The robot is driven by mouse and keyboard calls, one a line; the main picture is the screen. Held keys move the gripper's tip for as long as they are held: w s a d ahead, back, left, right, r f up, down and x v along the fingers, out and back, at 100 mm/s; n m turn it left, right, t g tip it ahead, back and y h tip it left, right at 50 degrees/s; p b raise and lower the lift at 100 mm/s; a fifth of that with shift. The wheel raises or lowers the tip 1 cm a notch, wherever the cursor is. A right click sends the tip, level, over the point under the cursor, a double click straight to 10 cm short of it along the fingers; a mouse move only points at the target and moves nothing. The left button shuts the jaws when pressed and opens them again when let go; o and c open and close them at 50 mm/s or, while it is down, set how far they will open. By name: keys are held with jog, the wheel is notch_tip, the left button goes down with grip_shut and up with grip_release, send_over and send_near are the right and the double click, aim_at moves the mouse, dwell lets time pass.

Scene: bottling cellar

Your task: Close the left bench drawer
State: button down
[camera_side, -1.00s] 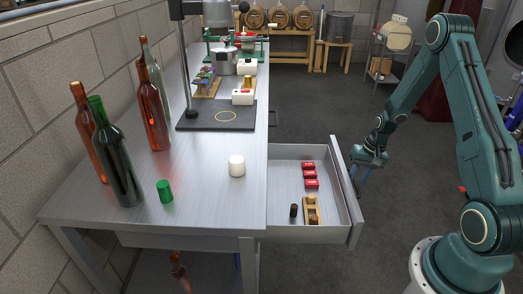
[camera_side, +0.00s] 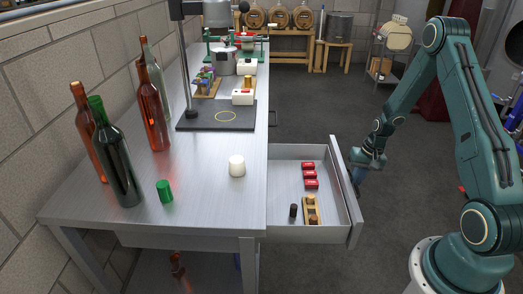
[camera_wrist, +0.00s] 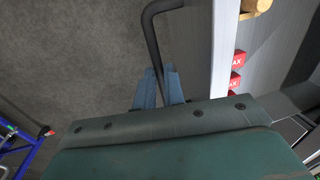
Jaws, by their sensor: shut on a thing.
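The bench drawer (camera_side: 280,236) is pulled out to the right of the steel bench, with its front panel (camera_side: 348,200) standing well clear of the bench edge. My gripper (camera_side: 357,178) is at the outer side of the drawer front. In the wrist view my gripper (camera_wrist: 160,90) has its two blue fingers close together on the dark bar handle (camera_wrist: 152,38). The drawer holds red boxes (camera_side: 310,175), a wooden piece with corks (camera_side: 312,210) and a small dark cylinder (camera_side: 293,210). The handle is hidden in the side view.
Bottles (camera_side: 118,150), a green cap (camera_side: 164,190) and a white candle-like cylinder (camera_side: 237,166) stand on the bench top (camera_side: 205,200). A blue frame (camera_wrist: 25,150) shows at lower left in the wrist view.

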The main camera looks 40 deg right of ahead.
jog(key=w+a, duration=1.5)
jog(key=shift+w+a, duration=0.3)
jog(key=shift+w, duration=0.05)
jog(key=c, duration=1.5)
grip_release()
jog(key=shift+r, duration=0.1)
jog(key=r, duration=0.4)
jog(key=s+d+r, duration=0.1)
jog(key=r, duration=0.4)
jog(key=s+d+r, duration=0.1)
jog(key=r, duration=0.3)
jog(key=shift+r, duration=0.2)
